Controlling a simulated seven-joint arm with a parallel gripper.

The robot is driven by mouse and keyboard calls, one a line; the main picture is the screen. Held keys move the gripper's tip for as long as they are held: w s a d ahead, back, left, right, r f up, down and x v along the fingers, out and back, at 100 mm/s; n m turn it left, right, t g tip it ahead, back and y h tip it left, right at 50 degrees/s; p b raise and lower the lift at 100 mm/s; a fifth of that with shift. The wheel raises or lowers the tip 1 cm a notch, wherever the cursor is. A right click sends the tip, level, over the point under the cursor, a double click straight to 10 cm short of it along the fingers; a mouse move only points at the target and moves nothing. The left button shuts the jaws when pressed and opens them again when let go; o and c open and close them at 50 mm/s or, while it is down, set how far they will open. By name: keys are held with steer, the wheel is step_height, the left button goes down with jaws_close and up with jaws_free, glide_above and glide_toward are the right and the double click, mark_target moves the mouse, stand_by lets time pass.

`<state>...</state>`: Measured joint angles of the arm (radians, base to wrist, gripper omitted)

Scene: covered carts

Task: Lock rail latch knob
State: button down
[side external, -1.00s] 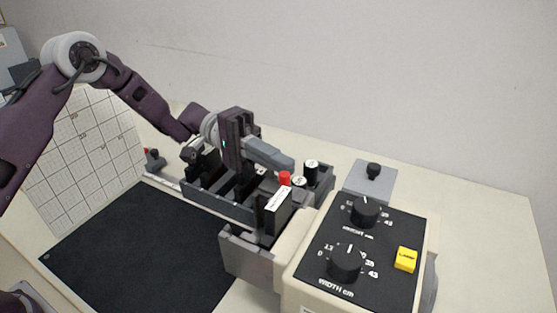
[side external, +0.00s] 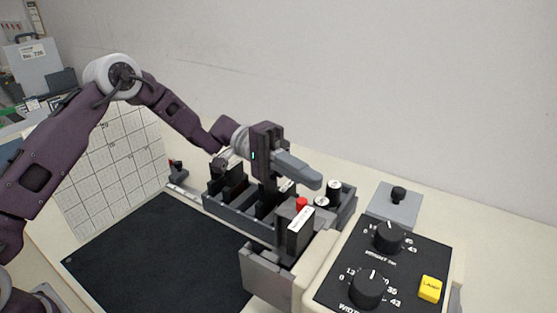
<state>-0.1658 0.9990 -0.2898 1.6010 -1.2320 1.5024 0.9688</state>
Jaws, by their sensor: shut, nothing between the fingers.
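No knob is marked as the rail latch. A small dark fitting with a red part (side external: 175,167) stands at the far left end of the pale rail (side external: 184,191) behind the black mat. A black round knob (side external: 398,193) stands on a grey plate (side external: 392,212) at the right; I cannot tell which of these is the latch knob. My gripper (side external: 315,179) is shut and empty. Its grey fingers point right above the dark tray, apart from both knobs. The gripper's body hides part of the tray.
The dark tray (side external: 228,208) holds black and white-topped items and a red-capped one (side external: 302,204). A control box (side external: 335,283) with two dials and a yellow lamp button (side external: 430,289) stands front right. The black mat (side external: 150,255) is clear. A grid board (side external: 110,165) stands left.

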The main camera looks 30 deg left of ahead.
steer(key=v, duration=1)
steer(key=s+d+r+t+y, duration=0.1)
steer(key=s+r+y, duration=0.1)
steer(key=s+y, duration=0.45)
steer(key=s+r+t+y, duration=0.1)
steer(key=s+r+y, duration=0.25)
steer(key=s, duration=0.55)
steer(key=s+a+f+n+t+y, duration=0.1)
steer(key=s+a+n+t+y, duration=0.1)
steer(key=s+a+t+y, duration=0.5)
steer(key=s+a+t, duration=0.1)
steer(key=s+a, duration=0.3)
steer(key=s, duration=0.4)
steer(key=shift+f+n, duration=0.35)
steer(key=shift+n, duration=0.05)
